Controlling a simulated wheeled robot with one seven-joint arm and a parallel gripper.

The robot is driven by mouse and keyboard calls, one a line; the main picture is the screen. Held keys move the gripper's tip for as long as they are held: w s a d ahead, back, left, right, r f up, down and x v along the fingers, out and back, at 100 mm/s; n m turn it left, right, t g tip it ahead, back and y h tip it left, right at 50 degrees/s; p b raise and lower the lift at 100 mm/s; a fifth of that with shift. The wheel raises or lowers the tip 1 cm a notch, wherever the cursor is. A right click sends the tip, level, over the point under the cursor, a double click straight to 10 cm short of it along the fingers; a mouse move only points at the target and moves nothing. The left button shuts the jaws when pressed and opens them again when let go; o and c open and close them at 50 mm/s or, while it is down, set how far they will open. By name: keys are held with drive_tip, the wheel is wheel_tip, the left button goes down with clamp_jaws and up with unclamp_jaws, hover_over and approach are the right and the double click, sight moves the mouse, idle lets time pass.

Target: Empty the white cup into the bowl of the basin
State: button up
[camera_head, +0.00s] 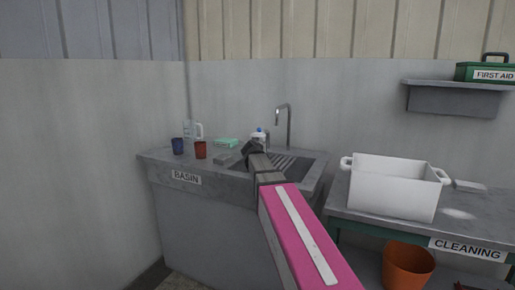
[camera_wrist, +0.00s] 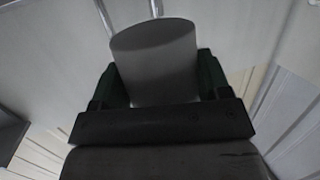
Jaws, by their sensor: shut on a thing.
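My gripper (camera_wrist: 157,88) is shut on the white cup (camera_wrist: 155,70), which shows as a plain pale cylinder between the two dark fingers in the wrist view. I cannot tell from the frames how far the cup is tilted or what is in it. My arm hides part of the bowl.
A white tub (camera_head: 393,187) stands on the right table.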

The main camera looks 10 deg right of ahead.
drive_tip(key=n+g, duration=0.1)
drive_tip(key=s+d+r+n+g+h, duration=0.1)
drive_tip(key=n, duration=0.1)
drive_tip(key=shift+d+r, duration=0.1)
drive_tip(key=shift+r, duration=0.15)
drive_tip(key=n, duration=0.1)
drive_tip(key=n+g, duration=0.1)
drive_tip(key=n+h, duration=0.1)
drive_tip(key=shift+s+d+r, duration=0.2)
drive_tip(key=shift+r, duration=0.05)
drive_tip(key=shift+n+g+h, duration=0.7)
drive_tip(key=shift+n+g, duration=0.1)
drive_tip(key=shift+n, duration=0.1)
drive_tip(key=n, duration=0.1)
drive_tip(key=n+g+h, duration=0.1)
drive_tip(key=n, duration=0.1)
drive_tip(key=shift+w+a+f+h, duration=0.35)
drive_tip(key=shift+w+a+h, duration=0.05)
drive_tip(key=shift+w+a+r+n+g+h, duration=0.15)
drive_tip(key=shift+a+r+n+g+h, duration=0.2)
drive_tip(key=shift+n, duration=0.35)
drive_tip(key=shift+w+a+r+n+g+h, duration=0.15)
drive_tip(key=shift+r+n+g+h, duration=0.25)
drive_tip(key=shift+n+h, duration=0.25)
